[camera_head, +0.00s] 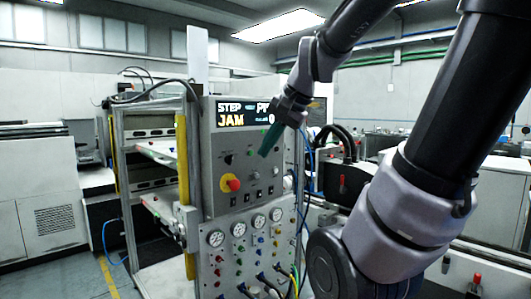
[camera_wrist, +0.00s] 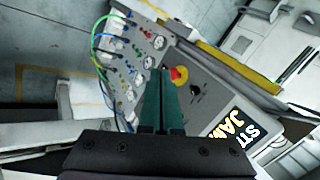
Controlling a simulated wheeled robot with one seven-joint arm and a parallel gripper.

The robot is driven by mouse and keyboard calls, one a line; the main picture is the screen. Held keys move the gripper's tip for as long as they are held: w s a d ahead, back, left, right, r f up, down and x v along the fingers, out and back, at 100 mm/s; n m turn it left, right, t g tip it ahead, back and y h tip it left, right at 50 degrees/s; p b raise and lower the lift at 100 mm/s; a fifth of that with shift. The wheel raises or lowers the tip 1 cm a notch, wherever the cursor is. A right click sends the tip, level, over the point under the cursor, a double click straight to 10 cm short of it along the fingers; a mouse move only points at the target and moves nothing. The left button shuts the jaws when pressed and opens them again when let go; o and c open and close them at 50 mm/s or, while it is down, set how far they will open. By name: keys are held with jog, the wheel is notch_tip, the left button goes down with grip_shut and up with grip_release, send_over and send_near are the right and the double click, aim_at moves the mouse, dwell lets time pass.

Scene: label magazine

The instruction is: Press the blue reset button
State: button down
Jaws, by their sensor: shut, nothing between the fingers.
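My gripper (camera_head: 265,153) is shut and empty, its dark green fingers pointing down and left in front of the upper control panel (camera_head: 222,150). In the wrist view its closed fingers (camera_wrist: 165,78) overlap part of the same panel (camera_wrist: 215,103). I cannot pick out the blue reset button with certainty in either view; the fingers and arm hide part of the panel. A small green button (camera_head: 250,153) shows just left of the fingers. I cannot tell whether the fingertips touch the panel.
A red mushroom knob on a yellow base (camera_head: 232,184) sits low left on the panel, under a black knob (camera_head: 228,159). The display (camera_head: 232,114) reads STEP and JAM. Gauges (camera_head: 216,239) and cables are below. A yellow post (camera_head: 183,160) stands left.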

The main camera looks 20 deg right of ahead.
jog(key=w+d+f+m+y, duration=0.1)
jog(key=w+d+f+m, duration=0.1)
jog(key=w+d+m, duration=0.5)
jog(key=w+d+f+m+t+y, duration=0.1)
jog(key=w+d+f+m, duration=0.2)
jog(key=w+d+m, duration=0.5)
jog(key=shift+w+d+m, duration=0.3)
jog(key=shift+w+d, duration=0.25)
jog(key=shift+w, duration=0.25)
jog(key=shift+w+a, duration=0.5)
jog(key=shift+w, duration=0.9)
jog(key=shift+w+a, duration=0.55)
jog(key=shift+w, duration=0.8)
jog(key=shift+w+a, duration=0.5)
jog(key=shift+w, duration=0.9)
jog(key=shift+w, duration=0.1)
jog(key=shift+w+a, duration=0.15)
jog(key=shift+w, duration=0.1)
